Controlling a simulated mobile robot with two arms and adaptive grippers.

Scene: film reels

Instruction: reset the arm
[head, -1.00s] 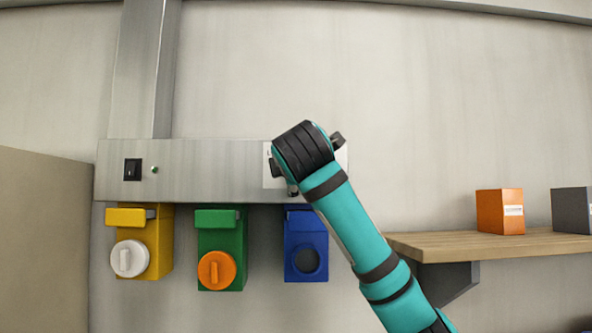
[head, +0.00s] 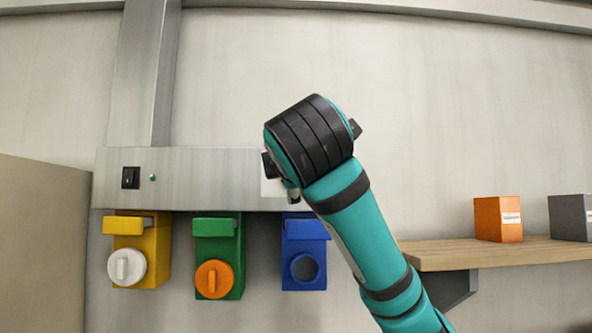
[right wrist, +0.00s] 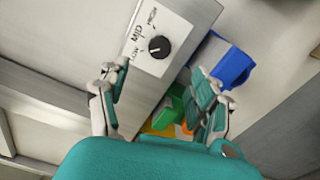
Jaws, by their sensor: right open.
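My right arm (head: 350,220) comes in from the lower right in the head view, its black-banded wrist in front of the metal panel. The wrist hides most of the right gripper there. In the right wrist view, the right gripper (right wrist: 160,92) is open, its two fingers apart with nothing between them. Beyond the fingers is a white plate (right wrist: 176,28) with a black knob (right wrist: 158,46) and the labels LOW, MID and HIGH. In the head view my arm covers most of this plate. My left gripper is not in view.
A metal panel (head: 200,180) carries a black switch (head: 131,177). Below hang a yellow box (head: 155,250) with a white knob, a green box (head: 230,250) with an orange knob, and a blue box (head: 292,250) with a round opening. A wooden shelf (head: 450,256) holds orange (head: 490,220) and grey (head: 572,218) boxes.

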